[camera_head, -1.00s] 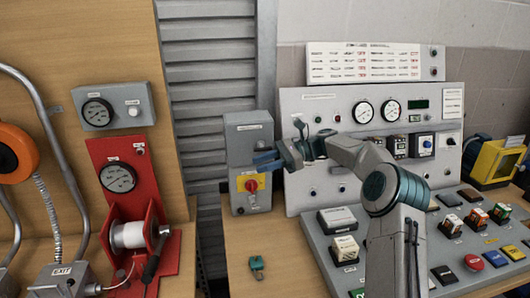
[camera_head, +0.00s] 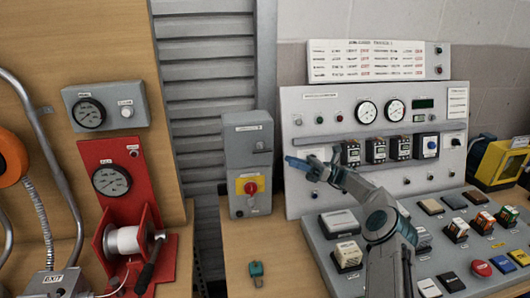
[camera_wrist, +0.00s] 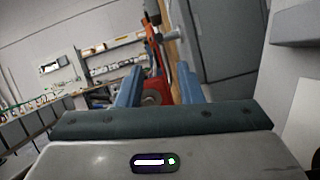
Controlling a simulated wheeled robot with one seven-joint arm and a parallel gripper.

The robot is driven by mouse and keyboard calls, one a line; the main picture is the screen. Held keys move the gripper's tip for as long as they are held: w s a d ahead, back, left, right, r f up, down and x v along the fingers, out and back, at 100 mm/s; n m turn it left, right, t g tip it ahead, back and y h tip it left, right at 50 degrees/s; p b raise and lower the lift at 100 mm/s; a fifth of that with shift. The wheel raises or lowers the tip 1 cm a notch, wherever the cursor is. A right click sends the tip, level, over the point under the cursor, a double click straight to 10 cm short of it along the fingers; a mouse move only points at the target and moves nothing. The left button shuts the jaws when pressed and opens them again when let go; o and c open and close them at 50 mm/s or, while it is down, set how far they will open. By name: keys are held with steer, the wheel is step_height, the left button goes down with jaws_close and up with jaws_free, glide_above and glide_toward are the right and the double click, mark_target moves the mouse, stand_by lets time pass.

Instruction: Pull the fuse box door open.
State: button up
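The fuse box (camera_head: 247,148) is a tall grey box on the wooden table against the slatted shutter. Its front looks closed, with a red rotary knob on a yellow plate (camera_head: 250,186) low on it. My gripper (camera_head: 288,161) is just right of the box in the head view, pointing left, apart from it as far as I can tell. In the wrist view the two blue fingers of my gripper (camera_wrist: 159,85) stand apart with nothing between them. A grey box side, likely the fuse box (camera_wrist: 225,40), is right of the fingers there.
A grey control panel (camera_head: 310,185) with gauges stands right of the box, with a sloped console (camera_head: 318,240) in front. A green padlock (camera_head: 256,270) lies on the table (camera_head: 285,262). A red reel stand (camera_head: 110,160) is at the left. Table before the box is mostly clear.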

mark_target(265, 154)
steer(key=p+x, duration=0.2)
steer(key=x, duration=0.9)
steer(key=shift+p, duration=0.4)
steer(key=shift+d, duration=0.1)
jaws_close()
